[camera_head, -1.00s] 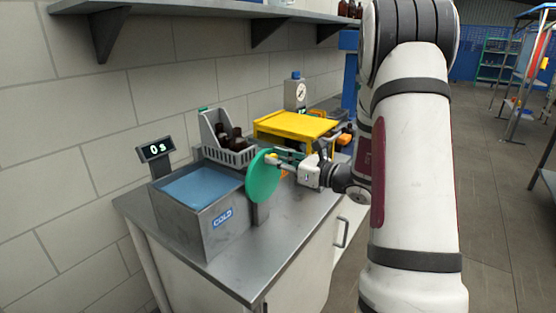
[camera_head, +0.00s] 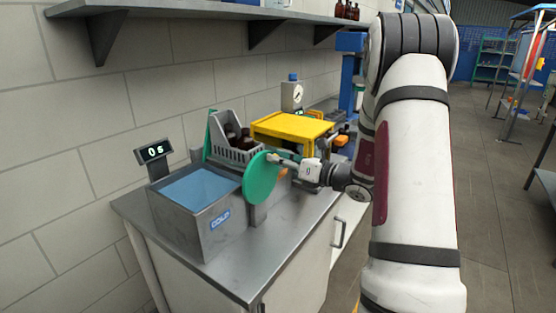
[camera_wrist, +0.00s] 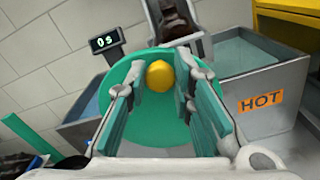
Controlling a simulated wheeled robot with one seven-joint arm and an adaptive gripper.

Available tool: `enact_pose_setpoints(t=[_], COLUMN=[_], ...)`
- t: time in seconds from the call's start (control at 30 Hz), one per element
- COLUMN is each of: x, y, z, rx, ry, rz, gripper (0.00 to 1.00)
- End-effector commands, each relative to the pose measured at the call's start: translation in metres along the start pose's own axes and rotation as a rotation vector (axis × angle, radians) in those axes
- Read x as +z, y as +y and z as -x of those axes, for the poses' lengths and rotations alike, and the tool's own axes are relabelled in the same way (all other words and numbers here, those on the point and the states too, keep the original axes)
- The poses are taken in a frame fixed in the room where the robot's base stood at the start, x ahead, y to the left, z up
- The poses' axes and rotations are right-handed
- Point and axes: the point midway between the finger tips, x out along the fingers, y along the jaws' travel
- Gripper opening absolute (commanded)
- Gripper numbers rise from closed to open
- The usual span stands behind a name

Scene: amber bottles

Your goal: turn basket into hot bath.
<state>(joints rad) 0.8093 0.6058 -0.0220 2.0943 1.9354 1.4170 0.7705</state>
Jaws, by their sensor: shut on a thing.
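The grey basket (camera_head: 235,143) holds dark amber bottles (camera_head: 240,135) and hangs above and between the two baths. It also shows at the top of the wrist view (camera_wrist: 180,22). The cold bath (camera_head: 218,240), labelled COLD, stands at the left with blue water. The hot bath (camera_wrist: 268,95), labelled HOT, is at the right in the wrist view and mostly hidden in the head view. A green disc (camera_head: 259,180) with a yellow knob (camera_wrist: 159,76) stands in front of the basket. My gripper (camera_head: 276,158) is shut on the knob, its fingers either side of it.
A display (camera_head: 155,152) reading 0 s stands behind the cold bath. A yellow stand (camera_head: 292,126) is behind the disc. A wall shelf (camera_head: 220,8) runs overhead. The bench's front right corner (camera_head: 275,260) is clear.

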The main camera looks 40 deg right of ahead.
Motion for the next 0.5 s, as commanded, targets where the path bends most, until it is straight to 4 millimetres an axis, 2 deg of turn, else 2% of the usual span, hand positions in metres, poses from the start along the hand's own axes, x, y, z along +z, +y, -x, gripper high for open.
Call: enact_pose_setpoints(t=[0.5], x=[-0.002], y=[-0.02], z=[0.002], rx=[-0.005], ry=[0.0], rz=[-0.259], gripper=[0.0])
